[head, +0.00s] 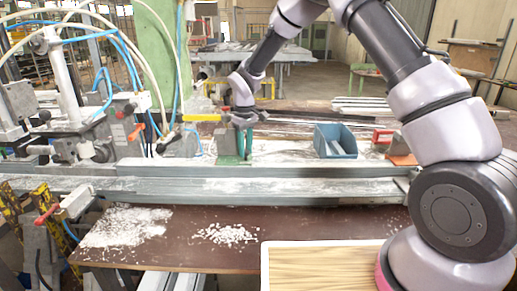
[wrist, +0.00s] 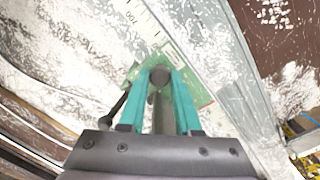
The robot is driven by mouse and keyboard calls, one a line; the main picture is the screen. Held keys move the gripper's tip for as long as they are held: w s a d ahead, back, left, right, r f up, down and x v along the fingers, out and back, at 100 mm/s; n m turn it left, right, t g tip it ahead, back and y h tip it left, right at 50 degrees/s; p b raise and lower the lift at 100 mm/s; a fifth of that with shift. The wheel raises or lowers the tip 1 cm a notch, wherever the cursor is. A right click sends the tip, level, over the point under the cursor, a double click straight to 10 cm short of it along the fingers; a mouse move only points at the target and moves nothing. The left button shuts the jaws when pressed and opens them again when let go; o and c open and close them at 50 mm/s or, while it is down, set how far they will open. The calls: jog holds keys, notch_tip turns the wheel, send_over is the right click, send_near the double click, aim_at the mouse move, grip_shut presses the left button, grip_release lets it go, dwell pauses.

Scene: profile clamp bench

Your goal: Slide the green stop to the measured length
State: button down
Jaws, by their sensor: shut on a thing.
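The green stop (wrist: 197,91) shows in the wrist view as a flat green plate on the pale, scratched rail, with a round grey post standing on it. My gripper (wrist: 160,80) has its two teal fingers closed on that post, one on each side. A black lever with a rounded end (wrist: 115,111) sticks out to the left of the fingers. A ruler scale with dark marks (wrist: 143,17) runs along the rail beyond the stop. In the head view my gripper (head: 240,148) points down at the back of the long metal rail (head: 285,188); the stop is small and hard to separate from the fingers there.
A clamp machine with hoses (head: 85,130) stands left of my gripper. A blue bin (head: 335,141) and a red-orange block (head: 383,136) are to the right. White chips lie on the brown board (head: 180,252) in front.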

jog(key=shift+a, duration=0.3)
jog(key=c, duration=0.6)
grip_release()
notch_tip(320, 180, up, 11)
